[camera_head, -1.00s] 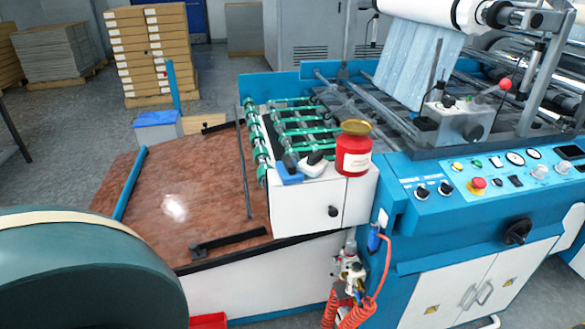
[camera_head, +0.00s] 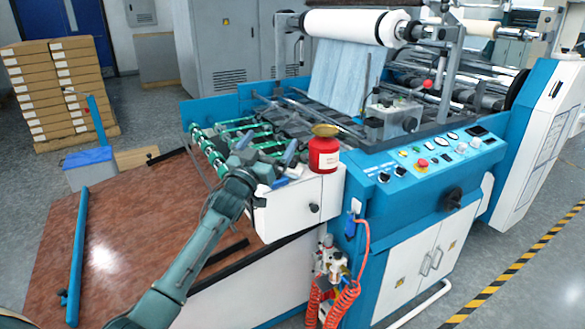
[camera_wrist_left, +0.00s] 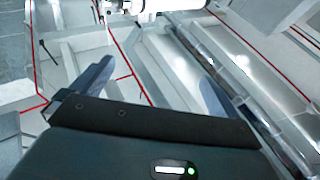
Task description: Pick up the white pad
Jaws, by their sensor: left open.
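The white pad (camera_head: 296,170) is on top of the white cabinet at the machine's near corner, left of the red can; only a small white part shows beside my left gripper. A blue pad (camera_head: 280,183) lies next to it, partly covered. My left gripper (camera_head: 268,147) is open over this cabinet top, its two bluish fingers spread, and it hides most of the pad in the head view. In the left wrist view the open fingers (camera_wrist_left: 152,82) have pale machine surfaces with red lines beyond; I cannot make out the pad there. My right gripper is not in view.
The red can (camera_head: 323,155) with a brass lid stands close to the right of the gripper. Green rollers (camera_head: 210,150) lie behind and left. The brown feed table (camera_head: 110,235) is mostly clear. The control panel (camera_head: 430,155) is to the right.

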